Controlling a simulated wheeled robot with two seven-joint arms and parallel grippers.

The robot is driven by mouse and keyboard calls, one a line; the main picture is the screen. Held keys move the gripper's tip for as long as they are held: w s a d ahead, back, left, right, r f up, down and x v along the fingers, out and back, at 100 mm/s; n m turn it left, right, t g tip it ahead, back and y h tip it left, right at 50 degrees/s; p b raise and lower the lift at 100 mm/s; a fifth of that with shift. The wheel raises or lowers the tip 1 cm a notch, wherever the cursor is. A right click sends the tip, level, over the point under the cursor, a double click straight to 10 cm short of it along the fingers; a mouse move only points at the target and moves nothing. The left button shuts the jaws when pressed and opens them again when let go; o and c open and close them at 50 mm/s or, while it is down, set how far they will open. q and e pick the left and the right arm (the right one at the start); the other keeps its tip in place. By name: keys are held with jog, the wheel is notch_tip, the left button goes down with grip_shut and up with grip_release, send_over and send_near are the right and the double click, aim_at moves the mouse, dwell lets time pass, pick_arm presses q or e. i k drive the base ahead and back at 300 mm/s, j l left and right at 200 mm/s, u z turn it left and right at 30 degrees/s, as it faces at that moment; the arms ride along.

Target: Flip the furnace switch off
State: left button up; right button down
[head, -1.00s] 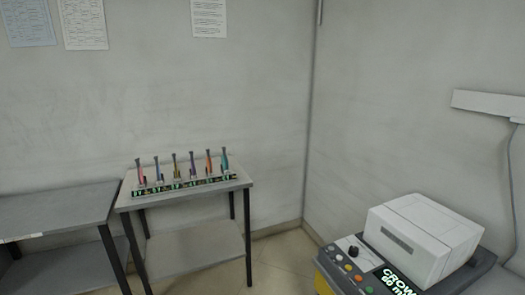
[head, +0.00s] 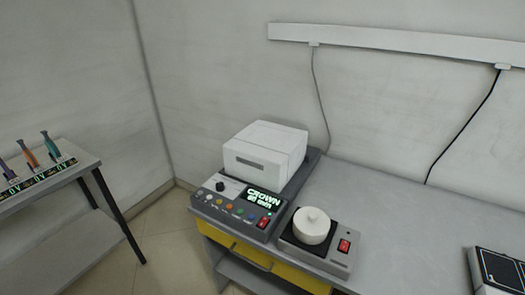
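The likely furnace (head: 265,149) is a white box on a dark grey base, standing on the grey bench in the head view. Its front panel has a black knob (head: 220,186), several coloured buttons and a lit green display (head: 263,199) reading CROWN, with a smaller line below that is hard to read. A red rocker switch (head: 264,223) sits at the panel's lower right corner. Its exact tilt is too small to tell. Neither of my grippers is in view.
Right beside it, a hotplate-like unit (head: 318,262) carries a white lidded pot (head: 312,226) and has its own red switch (head: 343,246). A dark-topped box (head: 498,266) is at the right edge. The bench (head: 400,225) between is clear. A side table (head: 75,172) holds coloured tools at left.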

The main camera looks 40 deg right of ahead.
aim_at(262, 223)
jog(key=z, duration=1.15)
jog(key=i+l+u, duration=0.1)
jog(key=i, duration=0.45)
jog(key=l, duration=0.1)
